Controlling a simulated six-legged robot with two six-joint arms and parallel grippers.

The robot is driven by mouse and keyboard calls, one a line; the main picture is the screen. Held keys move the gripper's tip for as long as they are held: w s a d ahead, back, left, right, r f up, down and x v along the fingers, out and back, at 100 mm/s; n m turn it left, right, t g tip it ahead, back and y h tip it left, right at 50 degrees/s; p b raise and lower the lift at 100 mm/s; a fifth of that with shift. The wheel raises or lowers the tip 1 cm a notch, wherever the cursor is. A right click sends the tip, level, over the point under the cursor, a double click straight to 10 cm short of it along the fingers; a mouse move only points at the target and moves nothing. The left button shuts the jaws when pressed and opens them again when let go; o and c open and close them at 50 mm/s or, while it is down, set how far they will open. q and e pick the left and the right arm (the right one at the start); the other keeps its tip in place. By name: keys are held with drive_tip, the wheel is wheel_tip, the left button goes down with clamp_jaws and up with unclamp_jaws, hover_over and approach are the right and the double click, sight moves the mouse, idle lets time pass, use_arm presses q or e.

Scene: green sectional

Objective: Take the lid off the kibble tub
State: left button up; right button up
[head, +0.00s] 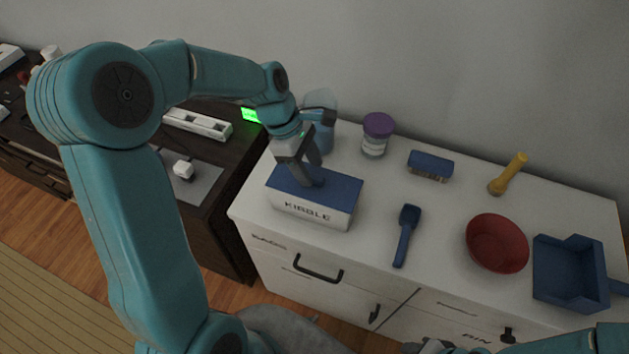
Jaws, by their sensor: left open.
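The kibble tub (308,211) is a white box lettered KIBBLE, standing upright near the left end of the white cabinet top. Its flat blue lid (340,187) sits on it. My left gripper (313,176) points down over the middle of the lid, open, with its fingers at or just above the lid's top. The fingers hide the lid's centre, so I cannot tell whether they touch it or straddle a handle. Only bits of my right arm show at the bottom right edge, and its jaws cannot be made out.
A clear blue container (322,105) stands behind the gripper. A purple-lidded jar (376,137), a blue brush (430,166), a yellow flashlight (508,174), a blue scoop (406,236), a red bowl (497,243) and a blue dustpan (571,272) share the cabinet top (450,206). Bare surface lies right of the tub.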

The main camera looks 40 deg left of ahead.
use_arm(q)
drive_tip(key=shift+x, duration=1.15)
drive_tip(key=shift+c, duration=0.3)
drive_tip(key=shift+w+a, duration=0.1)
clamp_jaws()
drive_tip(key=shift+r, duration=0.1)
